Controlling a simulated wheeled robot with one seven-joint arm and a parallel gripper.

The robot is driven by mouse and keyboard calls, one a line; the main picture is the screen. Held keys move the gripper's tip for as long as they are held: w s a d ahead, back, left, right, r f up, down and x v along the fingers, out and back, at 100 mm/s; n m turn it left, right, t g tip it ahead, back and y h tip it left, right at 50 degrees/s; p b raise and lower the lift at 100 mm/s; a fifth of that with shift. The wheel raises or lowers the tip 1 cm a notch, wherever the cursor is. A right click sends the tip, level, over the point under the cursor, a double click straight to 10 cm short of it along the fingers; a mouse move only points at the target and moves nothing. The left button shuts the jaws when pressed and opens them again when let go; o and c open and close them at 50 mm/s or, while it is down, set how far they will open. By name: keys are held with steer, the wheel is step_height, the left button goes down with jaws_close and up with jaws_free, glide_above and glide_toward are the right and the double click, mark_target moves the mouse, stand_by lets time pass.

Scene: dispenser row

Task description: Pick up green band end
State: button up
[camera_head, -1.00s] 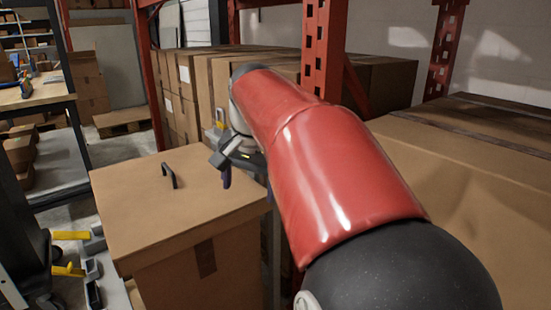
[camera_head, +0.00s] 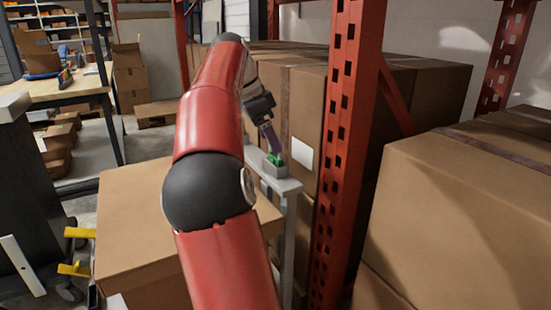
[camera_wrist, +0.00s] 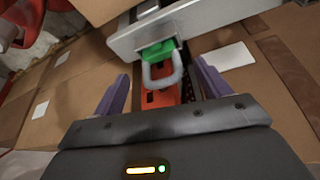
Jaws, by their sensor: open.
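The green band end (camera_wrist: 158,52) is a small green piece with a pale grey loop, at the edge of a grey metal dispenser (camera_wrist: 205,22) in the wrist view. In the head view the green piece (camera_head: 274,159) sits in a small grey holder on top of a narrow grey stand (camera_head: 284,184). My gripper (camera_wrist: 158,82) is open, its two purple fingers apart on either side of the line to the green end and its loop, holding nothing. In the head view my gripper (camera_head: 270,138) is just above the green piece, seen partly from the side.
A red perforated rack post (camera_head: 347,130) stands right of the stand. Stacked cardboard boxes (camera_head: 305,110) are close behind it. A large box (camera_head: 470,215) fills the right, and another box (camera_head: 125,225) is below my arm. A workbench (camera_head: 75,90) stands at the back left.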

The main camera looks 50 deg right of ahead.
steer(key=x, duration=0.4)
steer(key=shift+f, duration=0.1)
steer(key=c, duration=1.1)
